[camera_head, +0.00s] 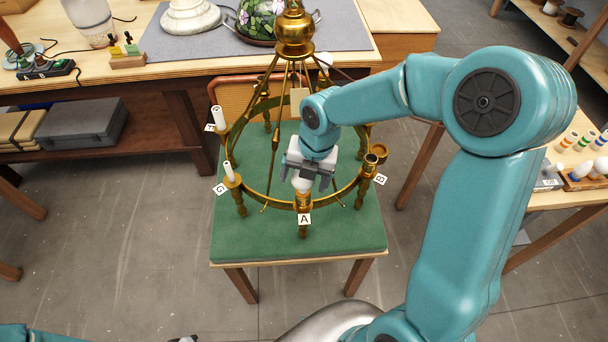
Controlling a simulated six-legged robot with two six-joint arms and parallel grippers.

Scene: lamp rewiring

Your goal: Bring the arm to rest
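My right arm reaches in from the right, over the brass ring chandelier (294,35) on the green-topped table (240,245). My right gripper (304,184) points down at the front of the ring. Its grey fingers stand apart on either side of a white bulb (302,185) in the socket tagged A (304,219), with room beside the bulb. The gripper looks open. My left arm shows only as a teal piece at the bottom left. A small dark tip at the bottom edge may be my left gripper (184,339); its fingers cannot be made out.
White candle sleeves (218,118) stand on the ring's left side. The socket tagged B (371,163) shows no bulb. A workbench (130,72) is behind, and a side table at the right holds a tray of bulbs (588,176). The floor at front left is clear.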

